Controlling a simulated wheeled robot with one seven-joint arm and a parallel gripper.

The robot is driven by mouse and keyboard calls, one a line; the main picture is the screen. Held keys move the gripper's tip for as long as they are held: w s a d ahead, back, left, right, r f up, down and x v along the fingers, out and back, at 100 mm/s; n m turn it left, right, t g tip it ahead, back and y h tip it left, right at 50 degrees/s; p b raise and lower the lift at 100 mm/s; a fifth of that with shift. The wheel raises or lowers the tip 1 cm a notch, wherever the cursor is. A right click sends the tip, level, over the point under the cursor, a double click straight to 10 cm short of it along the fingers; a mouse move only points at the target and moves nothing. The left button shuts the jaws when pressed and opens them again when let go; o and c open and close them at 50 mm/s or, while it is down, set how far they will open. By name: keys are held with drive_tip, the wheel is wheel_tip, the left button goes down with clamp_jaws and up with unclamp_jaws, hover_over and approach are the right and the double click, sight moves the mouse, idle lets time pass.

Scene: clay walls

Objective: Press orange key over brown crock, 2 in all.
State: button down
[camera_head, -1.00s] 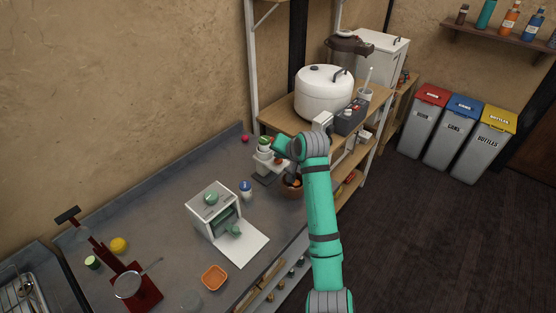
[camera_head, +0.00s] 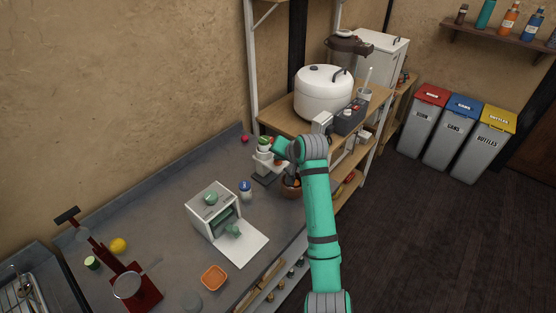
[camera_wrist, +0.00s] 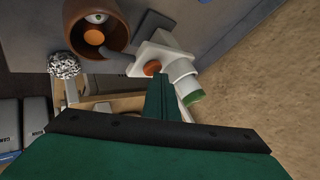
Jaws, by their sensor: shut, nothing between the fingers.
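A white dispenser-like device (camera_head: 263,161) with a dark base and green top stands on the counter. It also shows in the wrist view (camera_wrist: 166,52). Its round orange key (camera_wrist: 152,68) faces my gripper. The brown crock (camera_wrist: 70,20) stands beside the device, with a dark arm of the device reaching toward it. Inside the crock are an orange disc and a pale round thing. In the head view the crock (camera_head: 289,191) is partly hidden by my arm. My gripper (camera_wrist: 164,82) is shut and empty, its tips close beside the orange key; I cannot tell whether they touch.
A white box-shaped appliance (camera_head: 206,200) with its door open stands left of the device, with a blue-lidded jar (camera_head: 246,188) between. A shelf behind holds a large white pot (camera_head: 322,95) and a dark grey box (camera_head: 350,120). The wall is close behind the device.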

sight(279, 163)
drive_tip(key=shift+r, duration=0.95)
drive_tip(key=shift+w+a+r, duration=0.1)
drive_tip(key=shift+r, duration=1.4)
wheel_tip(279, 163, up, 2)
idle(0.9)
idle(0.4)
idle(0.4)
